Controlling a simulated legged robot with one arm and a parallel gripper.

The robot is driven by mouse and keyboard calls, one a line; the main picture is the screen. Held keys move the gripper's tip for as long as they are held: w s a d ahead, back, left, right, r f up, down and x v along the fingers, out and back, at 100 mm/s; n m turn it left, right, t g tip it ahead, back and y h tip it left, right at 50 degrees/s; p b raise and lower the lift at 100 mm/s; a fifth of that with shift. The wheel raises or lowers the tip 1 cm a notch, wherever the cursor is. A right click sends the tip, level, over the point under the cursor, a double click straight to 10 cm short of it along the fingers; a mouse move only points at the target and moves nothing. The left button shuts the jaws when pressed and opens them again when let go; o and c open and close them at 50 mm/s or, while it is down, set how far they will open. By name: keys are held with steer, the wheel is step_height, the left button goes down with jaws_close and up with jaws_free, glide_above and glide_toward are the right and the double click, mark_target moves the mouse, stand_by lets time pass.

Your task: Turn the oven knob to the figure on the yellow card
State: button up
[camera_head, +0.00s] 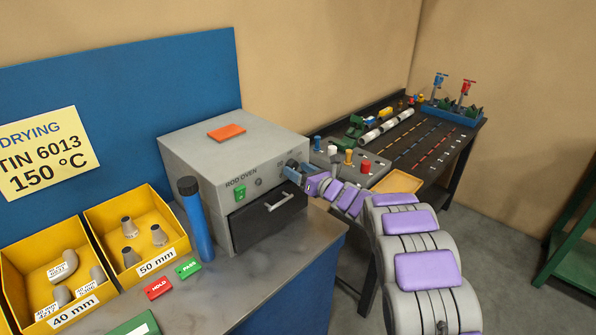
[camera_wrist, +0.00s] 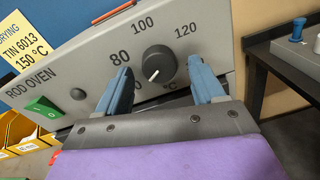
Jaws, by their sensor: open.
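The yellow card (camera_head: 44,155) on the blue panel reads "DRYING TIN 6013 150 °C"; part of it shows in the wrist view (camera_wrist: 25,45). The grey rod oven (camera_head: 232,160) stands on the bench. Its black round knob (camera_wrist: 159,63) has a white line at its lower left, toward a half-hidden figure ending in 0. The figures 80, 100 and 120 show around the knob; 150 is not visible on the dial. My gripper (camera_wrist: 160,72) is open, its blue fingers on either side of the knob, contact unclear. In the head view my gripper (camera_head: 296,170) hides the knob.
A green switch (camera_wrist: 43,108) is on the oven front. An orange object (camera_head: 227,132) lies on top. A blue cylinder with a dark cap (camera_head: 196,222) stands beside the oven, near yellow bins (camera_head: 136,232). A grey control box (camera_head: 350,160) stands to the right.

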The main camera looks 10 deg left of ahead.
steer(key=shift+w+a, duration=0.25)
steer(key=shift+a, duration=0.05)
steer(key=c, duration=1.1)
